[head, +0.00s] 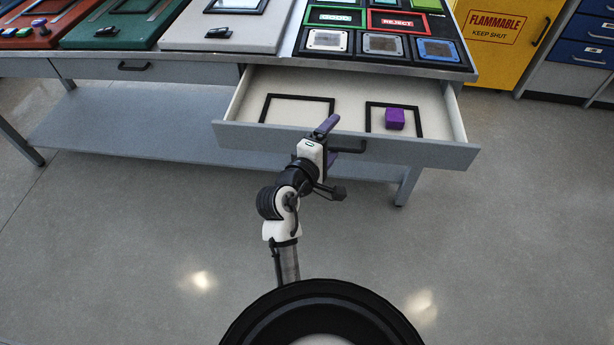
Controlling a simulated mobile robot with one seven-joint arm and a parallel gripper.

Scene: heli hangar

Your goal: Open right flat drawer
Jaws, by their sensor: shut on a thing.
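The right flat drawer (459,152) is pulled out from under the workbench (288,58). Its pale inside shows two black square frames, and a purple block (395,119) sits in the right frame. The drawer's dark bar handle (353,149) is at the middle of its grey front. My gripper (334,139) is at the handle, with one purple finger above it and the other below. It is shut on the handle; the exact contact is partly hidden by the fingers.
A second flat drawer (145,71) on the left is closed. The bench top holds coloured trays and a black panel with a REJECT sign (397,21). A lower shelf (130,125) runs beneath. A yellow flammable cabinet (497,40) stands at the right. The floor in front is clear.

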